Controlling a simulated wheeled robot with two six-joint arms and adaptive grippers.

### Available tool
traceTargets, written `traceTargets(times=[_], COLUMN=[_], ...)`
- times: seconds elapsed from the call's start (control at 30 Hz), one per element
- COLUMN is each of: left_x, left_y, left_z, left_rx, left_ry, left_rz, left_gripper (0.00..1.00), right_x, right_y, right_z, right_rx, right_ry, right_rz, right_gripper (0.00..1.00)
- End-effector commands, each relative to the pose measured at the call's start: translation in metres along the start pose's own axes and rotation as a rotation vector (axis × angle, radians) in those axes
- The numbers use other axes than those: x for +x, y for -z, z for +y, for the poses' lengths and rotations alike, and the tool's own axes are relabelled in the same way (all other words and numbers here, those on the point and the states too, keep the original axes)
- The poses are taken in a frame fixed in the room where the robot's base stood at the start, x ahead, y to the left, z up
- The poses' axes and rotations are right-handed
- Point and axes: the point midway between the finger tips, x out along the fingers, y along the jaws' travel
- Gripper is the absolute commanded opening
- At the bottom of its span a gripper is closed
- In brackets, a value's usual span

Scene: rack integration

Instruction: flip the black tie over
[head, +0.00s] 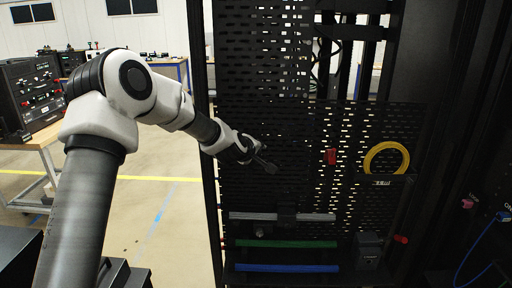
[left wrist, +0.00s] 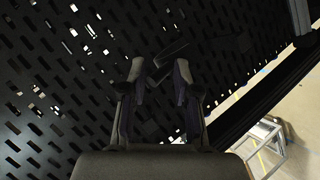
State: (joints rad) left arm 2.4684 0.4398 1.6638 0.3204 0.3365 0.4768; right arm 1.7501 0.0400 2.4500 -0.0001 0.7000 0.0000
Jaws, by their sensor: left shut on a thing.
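My left gripper (head: 252,155) is in front of the black perforated panel, above the grey bar. In the left wrist view its two fingers (left wrist: 158,72) stand close together, with a dark strip, the black tie (left wrist: 172,53), between and just beyond their tips. The gripper is shut on this tie. The tie is black against the black panel, so its outline and which face shows are hard to tell. In the head view a dark piece (head: 268,166) juts out right of the fingers. My right gripper is not in view.
The perforated panel (head: 245,110) fills the rack. A grey bar (head: 255,216), green bar (head: 270,244) and blue bar (head: 285,268) lie across its lower part. A yellow cable coil (head: 371,155) and red piece (head: 331,157) are to the right. Open floor (head: 150,215) lies left of the rack.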

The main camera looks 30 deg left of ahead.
Motion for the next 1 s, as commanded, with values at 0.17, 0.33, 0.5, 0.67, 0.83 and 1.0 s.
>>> traceTargets(times=[0.17, 0.33, 0.5, 0.67, 0.83, 1.0], left_x=[-0.0026, -0.0025, -0.0024, -0.0018, -0.0012, -0.0008], left_y=[0.0115, 0.0113, 0.0113, 0.0107, 0.0099, 0.0094], left_z=[0.0151, 0.0151, 0.0152, 0.0136, 0.012, 0.0109], left_rx=[-0.001, 0.0, 0.0, -0.001, -0.002, -0.003], left_ry=[-0.02, -0.02, -0.02, -0.017, -0.015, -0.013], left_rz=[0.022, 0.021, 0.021, 0.02, 0.018, 0.017], left_gripper=[0.0, 0.0, 0.38, 0.38, 0.38, 0.38], right_x=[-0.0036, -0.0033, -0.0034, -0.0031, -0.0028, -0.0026], right_y=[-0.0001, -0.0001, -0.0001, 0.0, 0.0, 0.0], right_z=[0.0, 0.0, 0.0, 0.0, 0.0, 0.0], right_rx=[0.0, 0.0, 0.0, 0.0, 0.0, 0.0], right_ry=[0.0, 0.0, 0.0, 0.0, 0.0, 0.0], right_rz=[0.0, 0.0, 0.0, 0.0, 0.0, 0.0], right_gripper=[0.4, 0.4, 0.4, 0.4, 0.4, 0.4])
